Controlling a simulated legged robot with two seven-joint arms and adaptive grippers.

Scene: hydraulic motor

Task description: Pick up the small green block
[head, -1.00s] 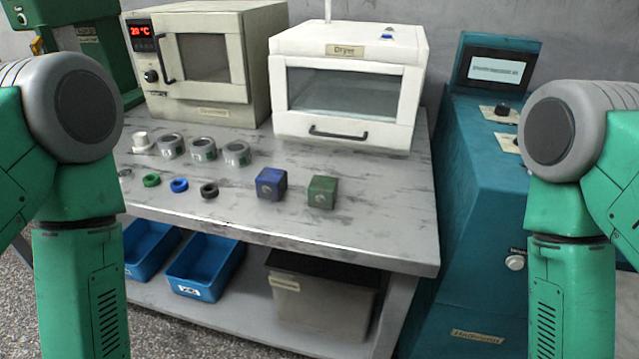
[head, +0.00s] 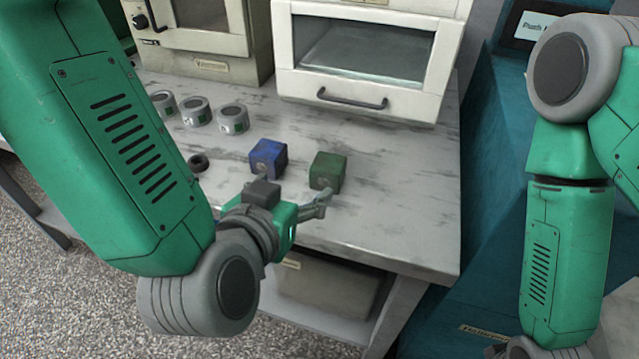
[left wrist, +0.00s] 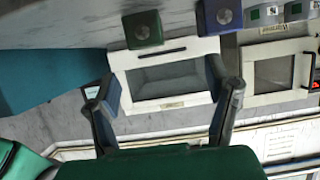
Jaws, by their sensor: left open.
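The small green block (head: 328,170) stands on the grey table, to the right of a blue block (head: 268,158) and apart from it. In the left wrist view, which looks upside down, the green block (left wrist: 143,30) is at the top, with the blue block (left wrist: 220,16) to its right. My left gripper (head: 296,194) is open and empty, on the near side of the two blocks. Its right finger shows close in front of the green block; I cannot tell whether they touch. Both spread fingers show in the left wrist view (left wrist: 168,92). My right gripper is out of view.
A white dryer (head: 365,60) stands behind the blocks, with a beige oven (head: 208,30) to its left. The tabletop right of the green block is clear.

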